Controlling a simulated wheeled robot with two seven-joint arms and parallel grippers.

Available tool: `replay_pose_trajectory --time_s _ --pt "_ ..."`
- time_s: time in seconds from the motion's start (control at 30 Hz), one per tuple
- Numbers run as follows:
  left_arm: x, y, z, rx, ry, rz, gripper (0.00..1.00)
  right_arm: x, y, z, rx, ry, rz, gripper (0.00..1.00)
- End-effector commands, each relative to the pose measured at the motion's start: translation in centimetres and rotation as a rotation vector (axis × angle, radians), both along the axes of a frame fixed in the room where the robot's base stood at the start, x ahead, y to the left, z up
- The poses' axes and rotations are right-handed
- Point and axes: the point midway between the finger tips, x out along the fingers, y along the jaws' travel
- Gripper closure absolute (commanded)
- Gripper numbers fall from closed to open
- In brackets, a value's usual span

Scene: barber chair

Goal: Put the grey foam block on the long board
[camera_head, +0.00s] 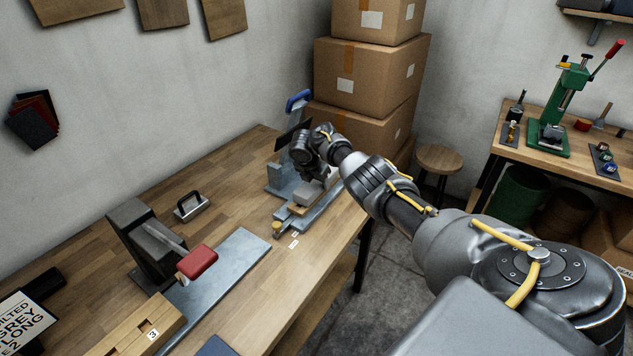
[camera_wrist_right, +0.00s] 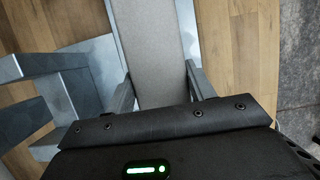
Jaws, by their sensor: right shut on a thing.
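The grey foam block (camera_head: 309,194) is at the far fixture on the workbench, just below my right gripper (camera_head: 317,180). In the right wrist view the grey foam block (camera_wrist_right: 148,50) lies between the two fingers of my right gripper (camera_wrist_right: 160,88), which is shut on it. A tan wooden piece (camera_head: 282,214) shows under and in front of the block, above a grey metal base. I cannot tell whether the block touches it, or whether it is the long board. My left gripper is not in view.
A grey press with a red handle (camera_head: 197,262) stands nearer on the workbench (camera_head: 215,220). A wooden block marked 3 (camera_head: 135,330) lies in front. A blue-handled lever (camera_head: 298,100) rises behind my right gripper. Cardboard boxes (camera_head: 365,75) are stacked beyond the bench.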

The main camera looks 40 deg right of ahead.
Motion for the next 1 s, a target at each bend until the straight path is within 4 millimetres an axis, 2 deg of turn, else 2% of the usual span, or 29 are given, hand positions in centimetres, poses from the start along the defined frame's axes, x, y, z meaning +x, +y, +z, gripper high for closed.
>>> replay_pose_trajectory --time_s 0.03,0.07,0.23,0.47,0.63,1.0 --pt "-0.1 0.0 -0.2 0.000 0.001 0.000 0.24 0.0 0.0 -0.3 0.000 0.001 0.000 0.68" --pt "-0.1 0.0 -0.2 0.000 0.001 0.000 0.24 0.0 0.0 -0.3 0.000 0.001 0.000 0.45" --pt "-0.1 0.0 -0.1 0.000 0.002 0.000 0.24 0.0 0.0 -0.2 0.000 0.000 0.000 0.24" --pt "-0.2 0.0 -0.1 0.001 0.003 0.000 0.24 0.0 0.0 -0.2 0.000 0.000 0.000 0.24" --pt "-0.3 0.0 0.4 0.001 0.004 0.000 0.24 0.0 0.4 0.9 0.003 -0.001 0.002 0.24" --pt "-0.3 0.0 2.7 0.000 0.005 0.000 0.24 -0.8 3.1 8.0 0.005 -0.001 0.002 0.24"
